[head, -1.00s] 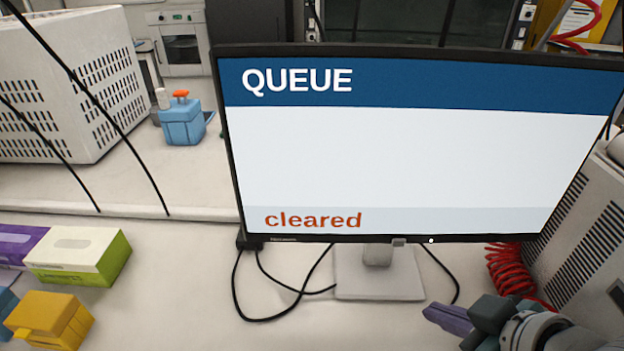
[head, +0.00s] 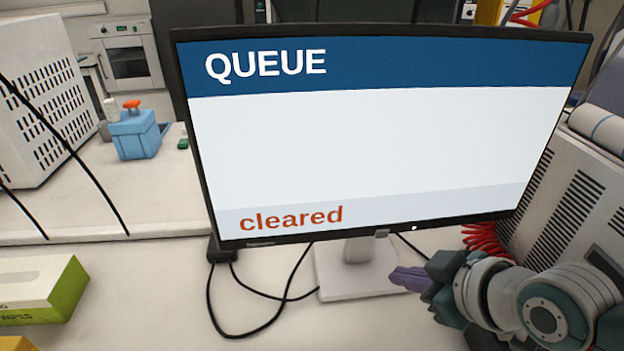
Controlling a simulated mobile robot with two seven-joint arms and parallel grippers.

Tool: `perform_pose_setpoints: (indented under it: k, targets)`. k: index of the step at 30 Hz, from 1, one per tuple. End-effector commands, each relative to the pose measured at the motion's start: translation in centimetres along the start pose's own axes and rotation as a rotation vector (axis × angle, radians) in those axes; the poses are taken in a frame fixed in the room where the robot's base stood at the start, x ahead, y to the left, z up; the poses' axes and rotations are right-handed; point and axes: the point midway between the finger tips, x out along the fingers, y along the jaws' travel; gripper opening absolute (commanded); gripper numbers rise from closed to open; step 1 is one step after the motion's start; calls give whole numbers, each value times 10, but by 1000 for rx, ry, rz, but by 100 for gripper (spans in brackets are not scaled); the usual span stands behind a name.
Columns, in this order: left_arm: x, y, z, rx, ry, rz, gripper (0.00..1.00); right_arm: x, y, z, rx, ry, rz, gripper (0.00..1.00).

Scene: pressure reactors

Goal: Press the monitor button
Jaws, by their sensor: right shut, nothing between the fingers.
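The monitor (head: 370,140) stands on the bench and its screen reads "QUEUE" at the top and "cleared" in red at the bottom. A small white dot, which looks like the monitor button (head: 414,228), shows on the lower bezel right of centre. My right gripper (head: 400,278) is shut and empty, with its purple fingertips pointing left. It is below the bezel and the button in the picture, in front of the right part of the monitor stand (head: 345,285). I cannot tell its exact distance from the monitor. My left gripper is not in view.
A black cable (head: 240,330) loops on the bench left of the stand. Red coiled tubing (head: 480,238) and a grey vented unit (head: 575,200) are at the right. A green and white wipes box (head: 55,290) lies at the lower left.

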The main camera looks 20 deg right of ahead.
Motion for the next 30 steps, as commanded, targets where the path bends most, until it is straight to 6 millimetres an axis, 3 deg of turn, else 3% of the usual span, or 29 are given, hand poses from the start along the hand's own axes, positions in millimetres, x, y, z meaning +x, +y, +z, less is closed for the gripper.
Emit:
perform_pose_setpoints:
  k: [3,12,30]
  targets:
    - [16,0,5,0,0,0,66,16,9,-6,1,2,2,0]
    - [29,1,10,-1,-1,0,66,35,24,-23,0,0,0,0]
    - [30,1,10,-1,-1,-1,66,37,27,-26,0,-1,-1,0]
